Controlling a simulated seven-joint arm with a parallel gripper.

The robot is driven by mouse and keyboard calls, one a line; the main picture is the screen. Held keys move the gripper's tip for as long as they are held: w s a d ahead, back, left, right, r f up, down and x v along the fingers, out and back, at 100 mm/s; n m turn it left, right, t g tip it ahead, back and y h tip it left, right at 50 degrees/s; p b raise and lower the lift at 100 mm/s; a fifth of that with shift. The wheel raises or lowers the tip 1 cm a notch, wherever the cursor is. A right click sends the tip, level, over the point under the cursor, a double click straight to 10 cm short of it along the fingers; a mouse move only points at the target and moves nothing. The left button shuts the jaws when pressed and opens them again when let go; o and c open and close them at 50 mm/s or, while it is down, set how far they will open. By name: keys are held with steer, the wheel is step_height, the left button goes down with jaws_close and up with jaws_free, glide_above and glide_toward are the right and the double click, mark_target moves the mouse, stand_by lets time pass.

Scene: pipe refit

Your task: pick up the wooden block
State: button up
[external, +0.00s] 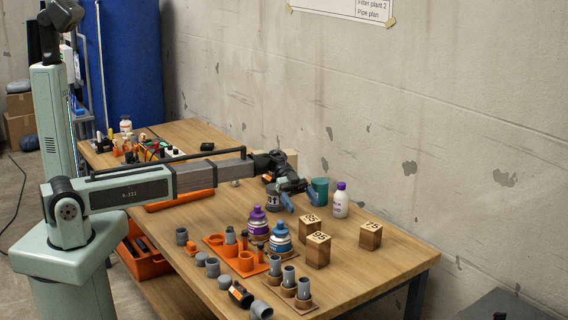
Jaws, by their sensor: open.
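Three wooden blocks with dark numbers on top stand on the right part of the table: one at the back left (309,226), one in front marked 95 (317,250), and one at the right marked 75 or similar (370,235). My gripper (297,195) is above the table, behind and left of the blocks, with its blue fingers apart. No block is between the fingers. A pale block-like shape (291,157) shows partly behind my wrist; I cannot tell what it is.
A dark grey cup (272,197), a teal cup (320,188) and a white bottle (341,201) stand near my gripper. Purple (258,222) and blue (281,238) bottles, an orange fixture (217,240) and grey pipe pieces (289,277) fill the front left. The table's right corner is clear.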

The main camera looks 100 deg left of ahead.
mark_target(310, 224)
steer(key=shift+f, duration=0.75)
steer(key=shift+w+d+f, duration=0.15)
steer(key=shift+d+f, duration=0.05)
steer(key=shift+d, duration=0.1)
steer(key=shift+s+f+x, duration=0.1)
steer(key=shift+s+x, duration=0.05)
steer(key=shift+x, duration=1.55)
steer(key=shift+s+f+x, duration=0.1)
steer(key=shift+x, duration=1.6)
steer(key=shift+d, duration=0.1)
steer(key=shift+c, duration=0.3)
steer(key=c, duration=1.1)
